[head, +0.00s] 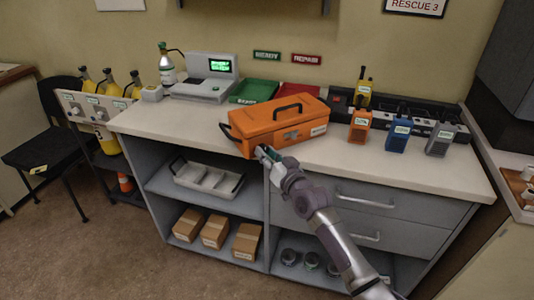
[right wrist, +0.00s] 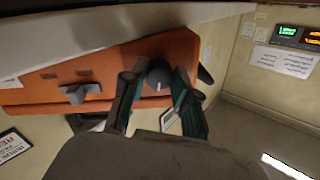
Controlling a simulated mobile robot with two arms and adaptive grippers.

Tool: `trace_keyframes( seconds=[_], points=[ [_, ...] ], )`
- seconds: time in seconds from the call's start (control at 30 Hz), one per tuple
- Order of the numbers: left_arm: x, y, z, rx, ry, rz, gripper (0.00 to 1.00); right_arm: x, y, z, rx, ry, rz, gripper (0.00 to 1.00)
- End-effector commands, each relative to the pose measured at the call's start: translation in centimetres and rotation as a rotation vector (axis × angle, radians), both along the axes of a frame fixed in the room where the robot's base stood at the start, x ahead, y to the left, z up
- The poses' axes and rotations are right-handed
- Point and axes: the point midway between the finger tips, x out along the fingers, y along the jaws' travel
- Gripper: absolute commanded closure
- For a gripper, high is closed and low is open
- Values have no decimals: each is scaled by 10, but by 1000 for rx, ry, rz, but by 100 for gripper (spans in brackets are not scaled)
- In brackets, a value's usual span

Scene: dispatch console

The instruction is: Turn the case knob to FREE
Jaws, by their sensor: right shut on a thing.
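The orange case (head: 270,122) with a black handle stands on the counter near its front edge. My right gripper (head: 264,152) is at the lower left of its front face. In the right wrist view the case (right wrist: 40,88) appears upside down. There my right gripper (right wrist: 158,92) has its two fingers on either side of a dark round knob (right wrist: 158,77) on the case front, shut on it. A pale mark shows on the knob; no FREE label can be read. A grey latch (right wrist: 80,92) sits beside it on the case front. My left gripper is out of view.
Orange, blue and grey radios (head: 397,134) stand right of the case. Green (head: 255,92) and red (head: 301,88) trays lie behind it. A grey device (head: 206,88) is at the left. Bare counter (head: 195,119) lies left of the case.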

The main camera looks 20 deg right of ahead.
Motion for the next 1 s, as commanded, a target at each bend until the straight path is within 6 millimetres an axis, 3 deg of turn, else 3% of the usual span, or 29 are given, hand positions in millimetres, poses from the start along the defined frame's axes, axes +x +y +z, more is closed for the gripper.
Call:
trace_keyframes(
  seconds=[1.0],
  points=[
    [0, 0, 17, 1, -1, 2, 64, 0, 2, 1, 932, 175, -1, 100]
  ],
)
